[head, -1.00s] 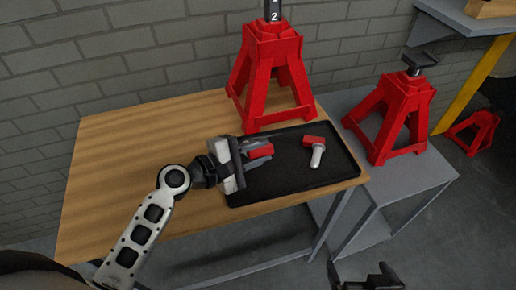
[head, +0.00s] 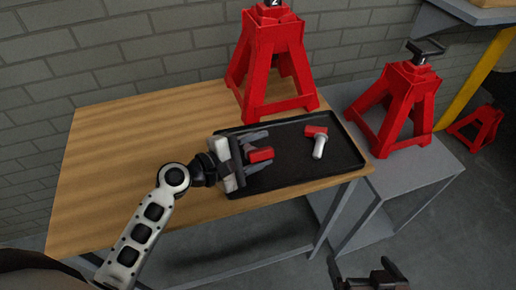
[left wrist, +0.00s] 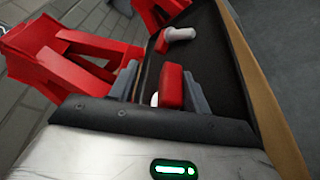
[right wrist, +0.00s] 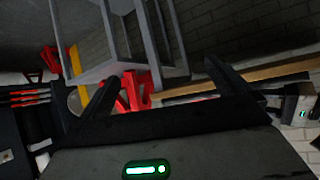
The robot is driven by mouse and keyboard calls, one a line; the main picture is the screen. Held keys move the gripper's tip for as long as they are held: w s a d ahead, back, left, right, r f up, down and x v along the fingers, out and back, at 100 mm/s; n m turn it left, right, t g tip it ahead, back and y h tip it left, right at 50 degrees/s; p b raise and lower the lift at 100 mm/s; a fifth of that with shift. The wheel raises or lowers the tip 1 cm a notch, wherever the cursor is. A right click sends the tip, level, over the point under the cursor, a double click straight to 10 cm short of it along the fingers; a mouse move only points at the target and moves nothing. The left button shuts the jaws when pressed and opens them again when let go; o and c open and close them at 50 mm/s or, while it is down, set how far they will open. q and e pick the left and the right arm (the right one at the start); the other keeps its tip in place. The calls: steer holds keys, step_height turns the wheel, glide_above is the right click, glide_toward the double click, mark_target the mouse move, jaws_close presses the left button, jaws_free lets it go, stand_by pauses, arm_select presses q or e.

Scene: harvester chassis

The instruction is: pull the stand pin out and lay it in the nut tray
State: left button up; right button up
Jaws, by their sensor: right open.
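The black nut tray (head: 300,176) lies on the wooden table in front of a large red stand. A pin with a red handle (head: 261,155) is at the tray's left part, between the fingers of my left gripper (head: 258,151). These fingers are spread, with a gap beside the handle; in the left wrist view the handle (left wrist: 171,86) also sits between them, its shaft mostly hidden. A second pin with red head and pale shaft (head: 319,146) lies in the tray's right part. My right gripper (head: 370,280) is open and empty, low in front of the table.
The large red stand (head: 270,65) stands on the table behind the tray. Another red stand (head: 405,105) is on the grey bench (head: 425,165) at the right, with a smaller one (head: 478,127) beyond. The wooden table (head: 120,150) is clear at left.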

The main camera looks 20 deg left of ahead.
steer(key=shift+w, duration=0.15)
arm_select(q)
steer(key=shift+s+a, duration=0.2)
steer(key=b+v, duration=0.2)
steer(key=v, duration=1.2)
steer(key=shift+s+a+r, duration=0.1)
steer(key=shift+s+a, duration=0.05)
steer(key=shift+a, duration=0.05)
steer(key=shift+s+a+r, duration=0.15)
steer(key=shift+s+a, duration=0.1)
steer(key=shift+s, duration=0.1)
arm_select(e)
steer(key=shift+w+a+f, duration=0.1)
steer(key=shift+a+f, duration=0.1)
steer(key=shift+f, duration=0.15)
steer(key=shift+f, duration=0.1)
